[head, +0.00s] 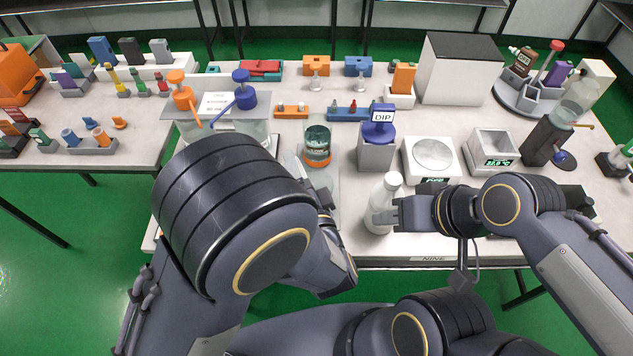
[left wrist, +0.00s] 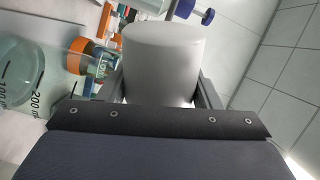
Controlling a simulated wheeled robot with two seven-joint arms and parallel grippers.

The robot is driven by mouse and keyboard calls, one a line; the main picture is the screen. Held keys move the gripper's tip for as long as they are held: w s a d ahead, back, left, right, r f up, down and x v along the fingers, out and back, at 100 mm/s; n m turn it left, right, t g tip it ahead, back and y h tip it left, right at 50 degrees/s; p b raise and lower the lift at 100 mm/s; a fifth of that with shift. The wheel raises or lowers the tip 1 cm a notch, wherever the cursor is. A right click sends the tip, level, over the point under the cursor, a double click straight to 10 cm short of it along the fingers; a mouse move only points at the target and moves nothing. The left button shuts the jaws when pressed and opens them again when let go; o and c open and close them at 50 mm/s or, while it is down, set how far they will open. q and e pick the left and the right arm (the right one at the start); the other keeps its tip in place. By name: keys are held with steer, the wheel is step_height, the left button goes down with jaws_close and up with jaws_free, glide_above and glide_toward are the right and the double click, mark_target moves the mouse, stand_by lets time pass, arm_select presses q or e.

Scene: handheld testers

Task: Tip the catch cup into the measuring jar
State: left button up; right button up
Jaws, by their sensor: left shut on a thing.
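A plain pale grey cup (left wrist: 163,62), seemingly the catch cup, is between the fingers of my left gripper (left wrist: 160,92), which is shut on it. It is tilted relative to the vessels behind it; its opening and contents are not visible. In the head view, my left arm hides the cup. A clear vessel marked 100 and 200 (left wrist: 22,85), seemingly the measuring jar, is left of the cup in the left wrist view. My right gripper (head: 388,208) is at a white bottle (head: 376,207); whether it grips it is unclear.
A glass beaker with teal liquid and an orange band (head: 317,143) stands beyond my left arm. A blue-topped DIP holder (head: 377,150), a scale (head: 432,154) and a temperature block (head: 491,150) stand to its right.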

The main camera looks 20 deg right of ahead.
arm_select(q)
steer(key=shift+d+r+m+p, duration=0.1)
steer(key=shift+m+p, duration=0.3)
steer(key=shift+p, duration=0.35)
stand_by(1.1)
steer(key=shift+a+f+n+b, duration=0.2)
steer(key=shift+n+b, duration=0.7)
steer(key=shift+b, duration=0.05)
steer(key=shift+a+n+b, duration=0.1)
steer(key=shift+n+b, duration=0.25)
steer(key=shift+n, duration=0.15)
steer(key=shift+r+n, duration=0.15)
steer(key=shift+n, duration=0.15)
steer(key=shift+r, duration=0.1)
steer(key=shift+a, duration=0.1)
